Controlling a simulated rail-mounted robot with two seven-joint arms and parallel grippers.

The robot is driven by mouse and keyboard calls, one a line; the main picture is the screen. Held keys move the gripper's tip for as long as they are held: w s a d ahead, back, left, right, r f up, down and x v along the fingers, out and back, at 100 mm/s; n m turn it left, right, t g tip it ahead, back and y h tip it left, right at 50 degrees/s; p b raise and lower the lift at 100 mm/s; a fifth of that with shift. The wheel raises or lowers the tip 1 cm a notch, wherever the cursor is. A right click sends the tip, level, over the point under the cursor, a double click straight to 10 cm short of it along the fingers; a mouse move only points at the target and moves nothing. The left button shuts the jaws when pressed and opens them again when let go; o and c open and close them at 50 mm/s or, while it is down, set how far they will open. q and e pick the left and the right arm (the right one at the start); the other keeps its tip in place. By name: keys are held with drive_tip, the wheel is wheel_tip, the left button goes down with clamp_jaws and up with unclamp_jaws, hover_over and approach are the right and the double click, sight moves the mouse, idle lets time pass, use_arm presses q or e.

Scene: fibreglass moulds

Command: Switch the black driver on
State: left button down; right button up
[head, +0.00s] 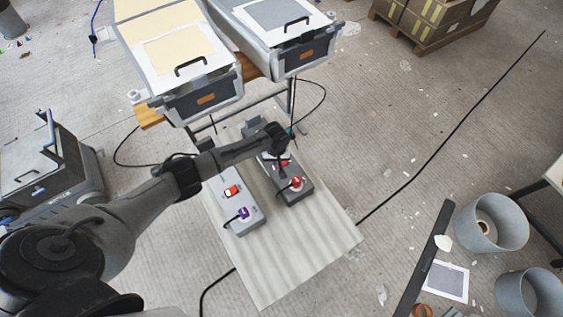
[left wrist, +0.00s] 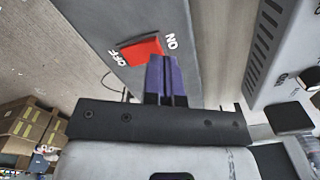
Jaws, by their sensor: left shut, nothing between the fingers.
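The black driver (head: 292,194) is a dark grey box on the pale board, with a red knob (head: 297,183) and a red switch partly under my gripper. In the left wrist view its dark face (left wrist: 100,30) carries a red rocker switch (left wrist: 142,50) between the printed words OFF and ON. My left gripper (head: 283,157) is over the switch end of this driver. Its purple fingers (left wrist: 167,80) are shut and empty, with their tips at the ON side of the rocker. I cannot tell whether they touch it. My right gripper is not in view.
A lighter grey driver (head: 238,205) with a red switch and purple knob stands left of the black one on the board (head: 285,260). Two lidded mould boxes (head: 180,55) (head: 285,25) stand behind. Grey buckets (head: 490,225) are at right. The board's front is clear.

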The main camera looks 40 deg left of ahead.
use_arm(q)
drive_tip(key=shift+f, duration=0.45)
drive_tip(key=shift+f+b, duration=0.6)
drive_tip(key=shift+b, duration=0.05)
idle(0.3)
drive_tip(key=shift+r, duration=0.1)
wheel_tip(320, 180, up, 3)
drive_tip(key=p, duration=0.3)
drive_tip(key=shift+p, duration=0.35)
wheel_tip(320, 180, up, 4)
drive_tip(key=p, duration=0.4)
idle(0.4)
